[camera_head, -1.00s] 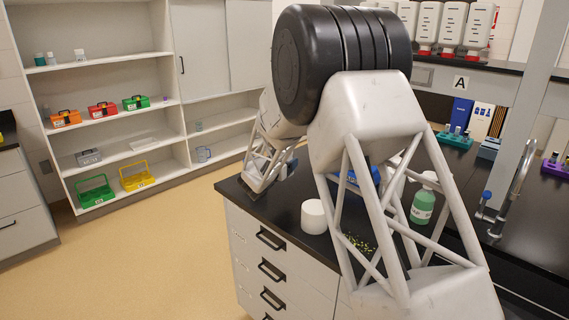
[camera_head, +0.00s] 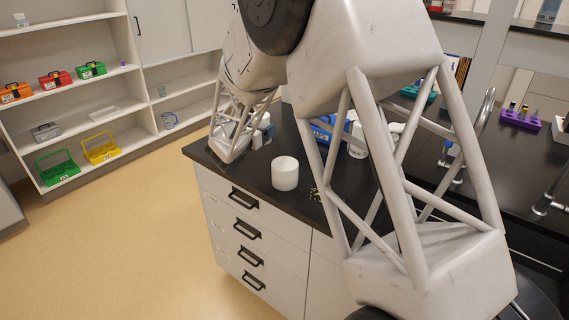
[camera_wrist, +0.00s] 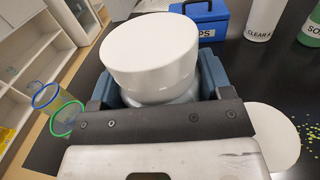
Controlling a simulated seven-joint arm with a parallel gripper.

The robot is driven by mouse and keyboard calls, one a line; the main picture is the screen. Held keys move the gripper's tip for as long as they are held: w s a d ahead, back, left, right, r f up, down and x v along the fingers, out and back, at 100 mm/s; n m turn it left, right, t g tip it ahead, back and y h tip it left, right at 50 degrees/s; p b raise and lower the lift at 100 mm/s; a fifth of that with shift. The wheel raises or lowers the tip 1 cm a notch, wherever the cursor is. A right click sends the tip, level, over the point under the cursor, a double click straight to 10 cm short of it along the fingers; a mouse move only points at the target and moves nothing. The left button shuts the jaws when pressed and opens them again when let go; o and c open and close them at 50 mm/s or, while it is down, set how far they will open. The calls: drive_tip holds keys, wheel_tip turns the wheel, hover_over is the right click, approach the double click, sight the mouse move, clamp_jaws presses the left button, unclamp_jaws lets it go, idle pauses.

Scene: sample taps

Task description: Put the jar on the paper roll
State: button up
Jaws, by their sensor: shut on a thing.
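The jar (camera_wrist: 150,50) has a wide white lid and a paler body below it, mostly hidden by the lid and my gripper. My gripper (camera_wrist: 160,88) is shut on the jar, with its blue fingers on both sides. The jar is upright or nearly so. In the head view my gripper (camera_head: 262,135) is over the bench's left end, behind the paper roll, and the jar cannot be made out clearly. The paper roll (camera_head: 285,174) is a short white cylinder standing upright near the bench's front edge. Its round top shows right of my gripper in the wrist view (camera_wrist: 274,138).
The black bench (camera_head: 258,165) has scattered yellow-green bits (camera_wrist: 312,140) beside the roll. A blue box (camera_wrist: 206,22), a white bottle (camera_wrist: 263,18) and a green bottle (camera_wrist: 311,28) stand behind. Shelves (camera_head: 95,133) with coloured carriers stand at left, across open floor.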

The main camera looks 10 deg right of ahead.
drive_tip(key=s+d+m+g+h, duration=0.1)
drive_tip(key=s+d, duration=0.3)
drive_tip(key=s, duration=0.8)
drive_tip(key=s+d+r+m+g+h, duration=0.1)
drive_tip(key=s+d, duration=0.3)
drive_tip(key=s, duration=0.9)
drive_tip(key=shift+d+r+m+g+h, duration=0.2)
drive_tip(key=shift+d+m+g+h, duration=0.1)
drive_tip(key=shift+m+g+h, duration=0.4)
drive_tip(key=shift+w, duration=0.15)
hover_over(285, 163)
drive_tip(key=shift+f, duration=0.75)
drive_tip(key=shift+f, duration=1.7)
drive_tip(key=shift+f, duration=0.15)
drive_tip(key=o, duration=0.9)
drive_tip(key=shift+o, duration=0.2)
